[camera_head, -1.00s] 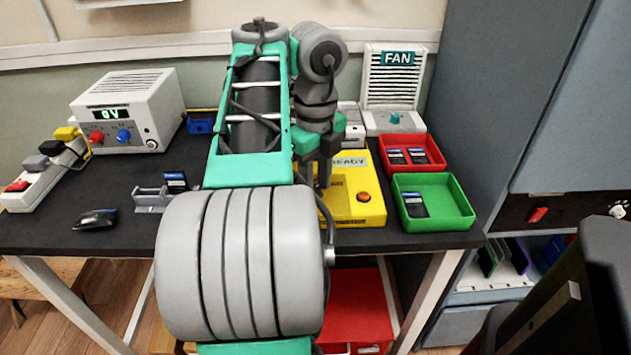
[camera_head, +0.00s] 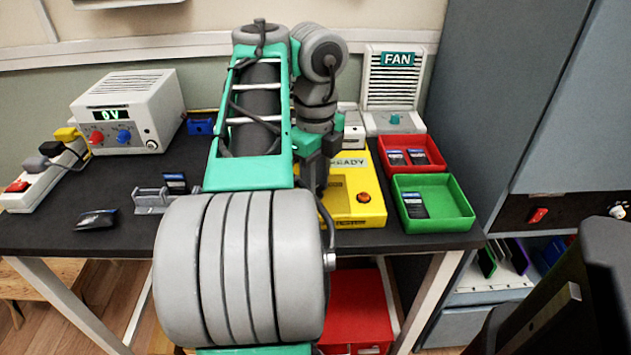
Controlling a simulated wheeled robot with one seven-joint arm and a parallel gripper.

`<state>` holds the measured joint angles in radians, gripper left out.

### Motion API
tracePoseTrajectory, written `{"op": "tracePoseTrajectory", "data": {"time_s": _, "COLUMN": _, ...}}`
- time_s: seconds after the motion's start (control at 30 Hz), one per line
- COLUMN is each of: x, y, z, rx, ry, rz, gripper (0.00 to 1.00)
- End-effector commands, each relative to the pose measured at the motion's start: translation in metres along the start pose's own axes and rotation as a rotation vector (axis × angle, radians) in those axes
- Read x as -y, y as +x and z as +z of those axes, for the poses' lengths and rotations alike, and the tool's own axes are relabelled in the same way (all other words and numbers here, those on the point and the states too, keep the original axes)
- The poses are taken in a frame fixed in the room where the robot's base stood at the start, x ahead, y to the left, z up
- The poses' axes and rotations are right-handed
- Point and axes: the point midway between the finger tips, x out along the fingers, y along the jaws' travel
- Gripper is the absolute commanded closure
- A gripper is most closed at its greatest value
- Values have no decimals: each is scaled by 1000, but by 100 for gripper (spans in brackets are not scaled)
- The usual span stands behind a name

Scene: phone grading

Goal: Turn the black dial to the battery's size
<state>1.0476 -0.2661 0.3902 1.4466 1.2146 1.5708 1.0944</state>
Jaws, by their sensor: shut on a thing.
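The yellow tester (camera_head: 358,213) stands on the table under my arm. It has a READY label and an orange-red button (camera_head: 363,197). My gripper (camera_head: 318,188) points down at the left part of the tester and is shut, it seems on the black dial. The dial itself is hidden behind my gripper and arm, so its setting cannot be read. A black battery with a blue label (camera_head: 175,183) stands by the small grey holder (camera_head: 151,200). Whether a battery sits in the tester is hidden.
The red tray (camera_head: 436,159) and green tray (camera_head: 458,206) at right hold similar batteries. A white supply (camera_head: 160,103) reads 0V at left. A black item (camera_head: 97,219) lies near the front edge. A fan unit (camera_head: 395,85) stands behind.

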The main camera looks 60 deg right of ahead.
Motion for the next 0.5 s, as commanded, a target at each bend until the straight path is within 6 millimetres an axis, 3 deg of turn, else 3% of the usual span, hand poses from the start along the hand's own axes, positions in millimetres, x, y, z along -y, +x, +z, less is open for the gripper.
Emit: {"op": "tracePoseTrajectory", "data": {"time_s": 0.5, "x": 0, "y": 0, "z": 0, "rx": 0, "ry": -411, "rz": 0, "gripper": 100}}
